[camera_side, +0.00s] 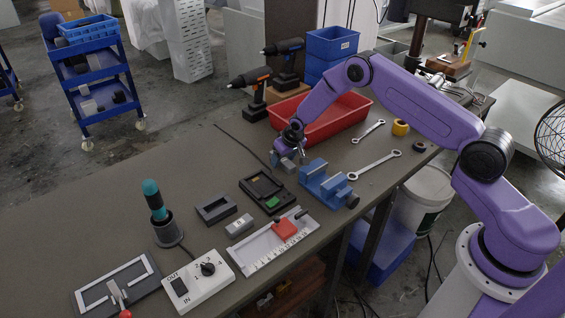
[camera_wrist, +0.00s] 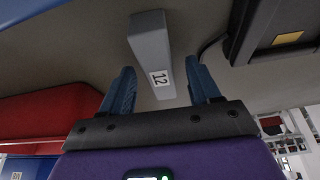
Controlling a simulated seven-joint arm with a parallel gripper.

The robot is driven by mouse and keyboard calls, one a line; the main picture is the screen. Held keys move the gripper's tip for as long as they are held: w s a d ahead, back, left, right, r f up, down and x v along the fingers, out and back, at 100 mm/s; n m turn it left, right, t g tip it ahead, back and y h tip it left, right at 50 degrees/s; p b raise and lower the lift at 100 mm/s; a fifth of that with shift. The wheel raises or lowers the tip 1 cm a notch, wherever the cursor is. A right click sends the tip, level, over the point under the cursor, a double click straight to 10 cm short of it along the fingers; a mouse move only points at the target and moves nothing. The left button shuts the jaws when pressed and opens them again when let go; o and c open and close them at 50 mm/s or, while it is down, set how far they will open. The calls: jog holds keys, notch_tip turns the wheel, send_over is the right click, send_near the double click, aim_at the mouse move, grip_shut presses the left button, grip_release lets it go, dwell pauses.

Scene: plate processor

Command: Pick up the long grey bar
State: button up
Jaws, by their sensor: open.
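The long grey bar (camera_wrist: 150,42) lies on the table and carries a white label marked 12. In the wrist view it is slightly tilted, with its labelled end between my fingers. My gripper (camera_wrist: 160,76) is open, one blue finger on each side of the bar, with a visible gap to each. Nothing shows as held. In the side view my gripper (camera_side: 290,154) is low over the table, between the red bin and the black tray. There the bar is small and mostly hidden by the gripper, so the height gap is unclear.
A blue vise (camera_side: 328,186) stands close to the right of my gripper. The red bin (camera_side: 345,112) is behind it. The black tray (camera_side: 263,189) is in front, with a small grey block (camera_side: 239,225) and a dark grey holder (camera_side: 215,208) further left. Wrenches (camera_side: 375,165) lie right.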

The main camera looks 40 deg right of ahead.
jog(key=shift+w+f, duration=0.1)
jog(key=shift+f, duration=0.05)
grip_shut()
dwell(0.4)
